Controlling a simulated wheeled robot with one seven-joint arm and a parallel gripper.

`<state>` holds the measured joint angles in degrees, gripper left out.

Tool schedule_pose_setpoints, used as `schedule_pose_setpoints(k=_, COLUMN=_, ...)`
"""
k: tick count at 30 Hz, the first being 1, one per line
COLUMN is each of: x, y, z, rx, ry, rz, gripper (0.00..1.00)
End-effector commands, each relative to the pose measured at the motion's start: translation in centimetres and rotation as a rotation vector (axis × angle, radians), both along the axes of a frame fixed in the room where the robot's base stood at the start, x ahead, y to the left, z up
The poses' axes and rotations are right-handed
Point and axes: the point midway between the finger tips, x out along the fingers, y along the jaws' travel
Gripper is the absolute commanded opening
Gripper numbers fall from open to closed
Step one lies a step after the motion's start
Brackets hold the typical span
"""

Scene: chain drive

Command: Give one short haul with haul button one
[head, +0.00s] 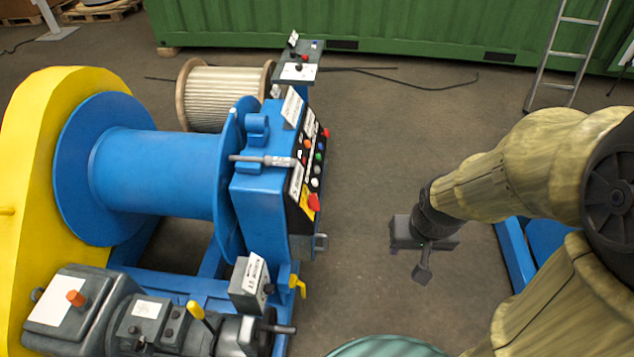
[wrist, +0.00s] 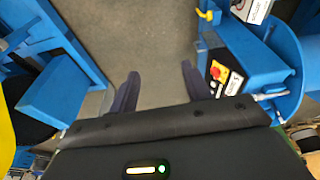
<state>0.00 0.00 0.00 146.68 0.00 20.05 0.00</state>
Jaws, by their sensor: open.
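The blue winch's control panel (head: 308,165) faces right in the head view, with several coloured buttons and a red knob (head: 313,203) on yellow at its lower end. Which button is haul button one I cannot tell, as the labels are too small to read. My gripper (head: 422,262) hangs over the floor to the right of the panel, well apart from it. In the wrist view my gripper (wrist: 160,88) is open and empty, its two fingers apart over bare floor. The red knob (wrist: 219,72) shows just right of the right finger.
A blue drum (head: 150,170) and yellow housing (head: 65,90) stand left of the panel. A grey box (head: 249,285) and yellow lever (head: 298,286) sit below it. A ladder (head: 565,50) leans by the green container (head: 420,25). Floor between panel and gripper is clear.

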Motion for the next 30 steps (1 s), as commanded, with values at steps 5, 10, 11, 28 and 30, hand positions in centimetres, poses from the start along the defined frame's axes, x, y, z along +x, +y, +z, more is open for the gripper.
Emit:
schedule_pose_setpoints(k=5, x=0.00, y=0.00, z=0.00, rx=0.000, ry=0.000, rz=0.000, gripper=0.12)
schedule_pose_setpoints(k=10, x=0.00, y=0.00, z=0.00, rx=0.000, ry=0.000, rz=0.000, gripper=0.00)
schedule_pose_setpoints(k=11, x=0.00, y=0.00, z=0.00, rx=0.000, ry=0.000, rz=0.000, gripper=0.00)
schedule_pose_setpoints(k=28, x=0.00, y=0.00, z=0.00, rx=0.000, ry=0.000, rz=0.000, gripper=0.00)
schedule_pose_setpoints(k=30, x=0.00, y=0.00, z=0.00, rx=0.000, ry=0.000, rz=0.000, gripper=0.00)
